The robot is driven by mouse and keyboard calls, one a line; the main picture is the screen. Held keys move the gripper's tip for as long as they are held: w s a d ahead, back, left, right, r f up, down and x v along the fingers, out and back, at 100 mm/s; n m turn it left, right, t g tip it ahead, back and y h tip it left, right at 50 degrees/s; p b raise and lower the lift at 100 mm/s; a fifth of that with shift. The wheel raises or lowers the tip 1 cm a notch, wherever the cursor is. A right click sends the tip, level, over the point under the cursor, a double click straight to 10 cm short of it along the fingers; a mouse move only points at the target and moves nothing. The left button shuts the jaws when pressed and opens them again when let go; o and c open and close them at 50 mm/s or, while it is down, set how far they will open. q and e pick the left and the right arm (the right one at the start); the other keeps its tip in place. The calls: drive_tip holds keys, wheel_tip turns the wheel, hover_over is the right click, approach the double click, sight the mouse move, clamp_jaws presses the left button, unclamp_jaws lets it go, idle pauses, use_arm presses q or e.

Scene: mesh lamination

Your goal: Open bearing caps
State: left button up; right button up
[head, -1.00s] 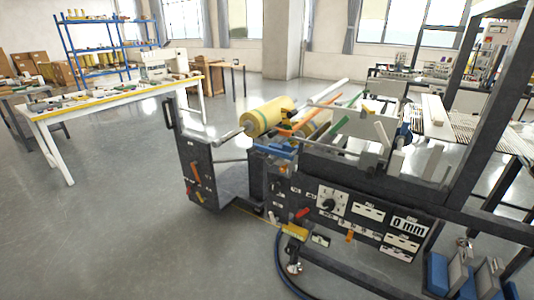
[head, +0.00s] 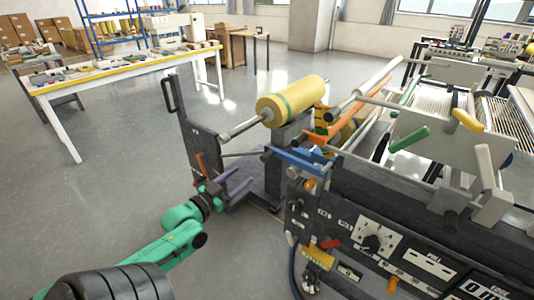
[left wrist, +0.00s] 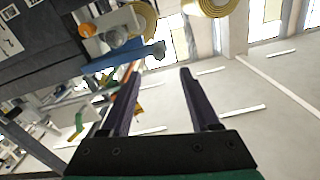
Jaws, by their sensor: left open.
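My left gripper (head: 243,178) is open and empty in front of the laminating machine, below the yellow roll (head: 291,101). Blue parts (head: 298,158) sit on the machine frame by the roll shaft, to the right of and above my gripper; I cannot tell for certain whether they are the bearing caps. In the left wrist view my left gripper (left wrist: 161,88) has its two dark fingers spread with nothing between them. A blue lever (left wrist: 127,57) with a rounded end shows beyond the fingertips, apart from them. My right gripper is not in view.
The machine's dark front panel (head: 330,222) with knobs and labels fills the lower right. An upright dark side plate (head: 190,125) with a handle stands left of the roll. A white table (head: 130,70) with a yellow edge is at the back left. Open floor lies to the left.

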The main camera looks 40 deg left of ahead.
sight(263, 159)
use_arm(q)
drive_tip(key=w, duration=1.2)
drive_tip(key=shift+r, duration=0.1)
drive_tip(key=shift+w+a, duration=0.1)
drive_tip(key=shift+w, duration=0.45)
drive_tip(key=shift+s, duration=0.1)
drive_tip(key=c, duration=0.8)
clamp_jaws()
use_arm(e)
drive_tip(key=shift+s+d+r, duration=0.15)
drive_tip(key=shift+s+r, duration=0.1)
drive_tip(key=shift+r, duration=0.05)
